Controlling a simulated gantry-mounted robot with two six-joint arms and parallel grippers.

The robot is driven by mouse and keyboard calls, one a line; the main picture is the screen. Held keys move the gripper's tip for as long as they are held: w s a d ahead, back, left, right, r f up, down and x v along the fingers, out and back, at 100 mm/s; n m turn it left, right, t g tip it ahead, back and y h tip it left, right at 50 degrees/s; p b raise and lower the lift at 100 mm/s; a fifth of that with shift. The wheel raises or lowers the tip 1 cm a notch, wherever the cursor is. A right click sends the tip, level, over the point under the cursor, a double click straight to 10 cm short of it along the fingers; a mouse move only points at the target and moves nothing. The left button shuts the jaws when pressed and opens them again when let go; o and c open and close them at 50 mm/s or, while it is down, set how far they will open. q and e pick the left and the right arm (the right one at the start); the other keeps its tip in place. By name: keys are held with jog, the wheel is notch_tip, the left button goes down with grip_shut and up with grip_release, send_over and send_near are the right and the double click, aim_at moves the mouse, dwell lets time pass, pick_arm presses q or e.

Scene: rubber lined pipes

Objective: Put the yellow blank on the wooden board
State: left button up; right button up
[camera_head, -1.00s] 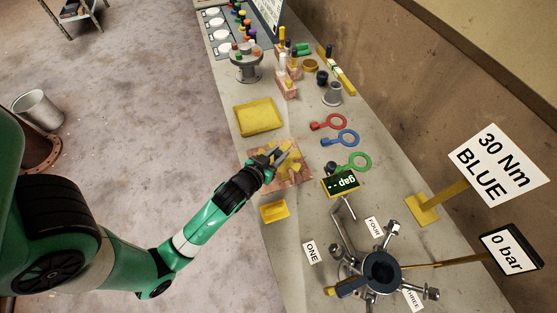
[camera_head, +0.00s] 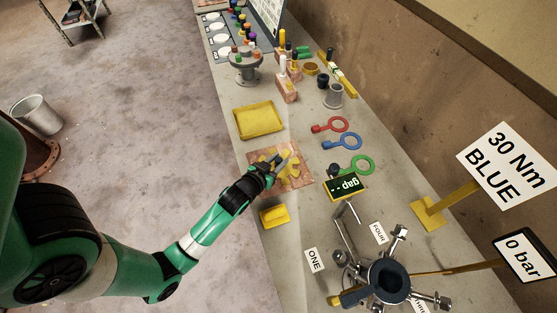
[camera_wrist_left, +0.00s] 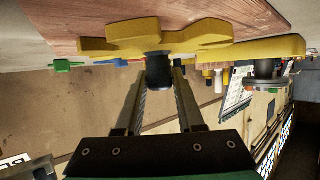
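The wooden board (camera_head: 302,180) lies on the bench, and its underside-up image fills the top of the left wrist view (camera_wrist_left: 100,15). The yellow blank (camera_head: 292,165) is an irregular flat piece over the board; it also shows in the left wrist view (camera_wrist_left: 115,43), with a dark round knob (camera_wrist_left: 158,68) on it. My left gripper (camera_head: 281,160) is over the board, its fingers on both sides of the knob and seemingly closed on it. I cannot tell whether the blank touches the board. My right gripper is not in view.
A yellow tray (camera_head: 259,120) lies beyond the board, and a small yellow tray (camera_head: 274,215) lies nearer. Red (camera_head: 330,125), blue (camera_head: 342,140) and green (camera_head: 354,165) ring tools lie to the right. A gap display (camera_head: 345,186) and a bolted flange (camera_head: 387,280) stand nearby.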

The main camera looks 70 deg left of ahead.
pick_arm(q)
jog(key=o, duration=0.3)
jog(key=shift+o, duration=0.2)
jog(key=shift+r, duration=0.15)
jog(key=shift+s+d+r, duration=0.1)
jog(key=shift+s+r, duration=0.05)
jog(key=shift+s, duration=0.05)
jog(key=p+v, duration=0.2)
jog(key=v, duration=0.8)
jog(key=shift+s+d, duration=0.15)
jog(key=shift+s+d+r, duration=0.25)
jog(key=shift+s+r, duration=0.05)
jog(key=shift+s, duration=0.15)
